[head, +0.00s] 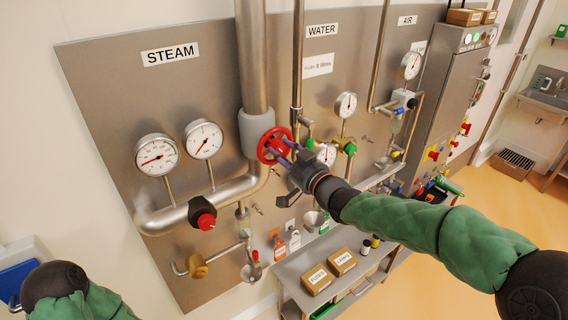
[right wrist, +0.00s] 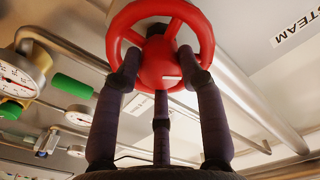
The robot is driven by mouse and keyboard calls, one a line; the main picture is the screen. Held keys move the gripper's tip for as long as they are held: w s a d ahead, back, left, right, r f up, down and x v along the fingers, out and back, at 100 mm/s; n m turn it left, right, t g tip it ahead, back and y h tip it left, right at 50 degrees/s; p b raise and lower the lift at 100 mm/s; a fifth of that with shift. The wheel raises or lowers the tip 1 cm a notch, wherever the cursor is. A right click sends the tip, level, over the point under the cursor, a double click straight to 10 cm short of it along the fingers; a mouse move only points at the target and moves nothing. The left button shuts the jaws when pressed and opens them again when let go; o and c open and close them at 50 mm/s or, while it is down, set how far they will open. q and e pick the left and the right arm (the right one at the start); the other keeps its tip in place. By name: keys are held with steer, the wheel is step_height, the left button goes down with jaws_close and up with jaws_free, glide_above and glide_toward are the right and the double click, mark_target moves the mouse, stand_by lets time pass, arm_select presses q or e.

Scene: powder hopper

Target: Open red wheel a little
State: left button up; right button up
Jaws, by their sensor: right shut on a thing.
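The red wheel (head: 274,145) is mounted on the thick steam pipe, at the middle of the head view. It fills the top of the right wrist view (right wrist: 160,12), with spokes and a red hub. My right gripper (head: 285,153) is at the wheel, its dark fingers reaching into it. In the right wrist view the fingers (right wrist: 164,72) are shut on the wheel, with fingertips at the hub and spokes. Only part of my left arm shows at the bottom left of the head view; its gripper is out of the picture.
A steel panel (head: 110,90) carries STEAM gauges (head: 156,155), a red-black knob (head: 202,214) and WATER and AIR pipes. Green-handled valves (head: 350,148) sit right of the wheel. Below is a shelf with small boxes (head: 317,279). Open floor lies at the right.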

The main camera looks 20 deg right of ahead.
steer(key=shift+f+n+b, duration=0.2)
steer(key=shift+n+b, duration=0.45)
steer(key=shift+n, duration=0.05)
steer(key=o, duration=1.1)
steer(key=shift+o, duration=0.2)
steer(key=shift+r, duration=0.1)
steer(key=shift+s, duration=0.1)
steer(key=shift+s+d, duration=0.15)
steer(key=shift+s, duration=0.1)
steer(key=v, duration=1.1)
